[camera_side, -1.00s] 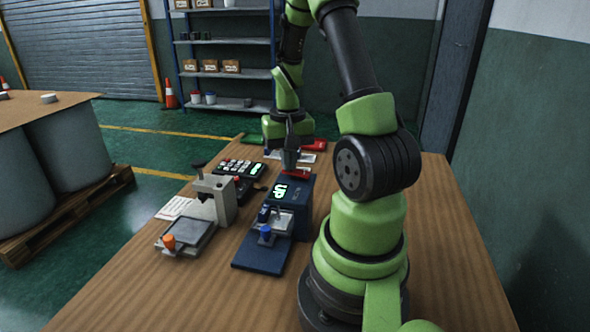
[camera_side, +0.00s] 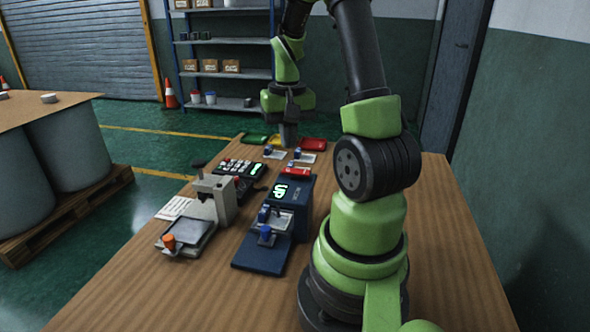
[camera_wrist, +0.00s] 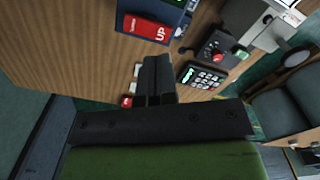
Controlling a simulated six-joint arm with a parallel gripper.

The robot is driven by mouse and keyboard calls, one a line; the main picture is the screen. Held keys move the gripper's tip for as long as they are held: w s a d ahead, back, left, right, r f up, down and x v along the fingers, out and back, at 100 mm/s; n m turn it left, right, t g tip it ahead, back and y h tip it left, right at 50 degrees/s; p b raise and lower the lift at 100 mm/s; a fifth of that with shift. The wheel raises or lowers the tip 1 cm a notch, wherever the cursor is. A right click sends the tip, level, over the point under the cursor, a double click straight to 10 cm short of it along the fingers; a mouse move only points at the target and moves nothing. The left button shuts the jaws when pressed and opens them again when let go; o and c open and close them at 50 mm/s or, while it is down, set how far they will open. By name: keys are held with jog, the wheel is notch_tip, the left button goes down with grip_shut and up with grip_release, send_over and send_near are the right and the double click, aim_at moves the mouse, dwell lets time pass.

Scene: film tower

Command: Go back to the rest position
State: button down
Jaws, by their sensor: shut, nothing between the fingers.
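My gripper (camera_side: 288,135) is shut and empty. In the side view it hangs pointing down above the far part of the wooden table (camera_side: 130,275), clear of the things below. Its dark closed fingers also show in the wrist view (camera_wrist: 154,80). A dark blue machine (camera_side: 300,205) with a lit "UP" display stands in the middle of the table.
A grey lever press (camera_side: 217,198) and a black keypad unit (camera_side: 240,169) stand left of the blue machine. Red (camera_side: 313,144), green (camera_side: 254,139) and yellow pieces lie at the far edge. The near left table is bare. A blue shelf (camera_side: 225,75) stands behind.

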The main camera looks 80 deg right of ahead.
jog(key=shift+r, duration=0.8)
jog(key=w+a+r+n+t, duration=0.35)
jog(key=a+r, duration=0.45)
jog(key=a, duration=0.5)
jog(key=s+a+r+n+t+y, duration=0.1)
jog(key=s+a+n+t, duration=0.1)
jog(key=a, duration=0.3)
jog(key=s+a+r+n+t+y, duration=0.1)
jog(key=s+a+r+n, duration=0.1)
jog(key=a, duration=0.3)
jog(key=shift+s+a+r+t, duration=0.2)
jog(key=shift+s+r+t, duration=0.15)
jog(key=shift+s, duration=0.3)
jog(key=shift+n, duration=0.25)
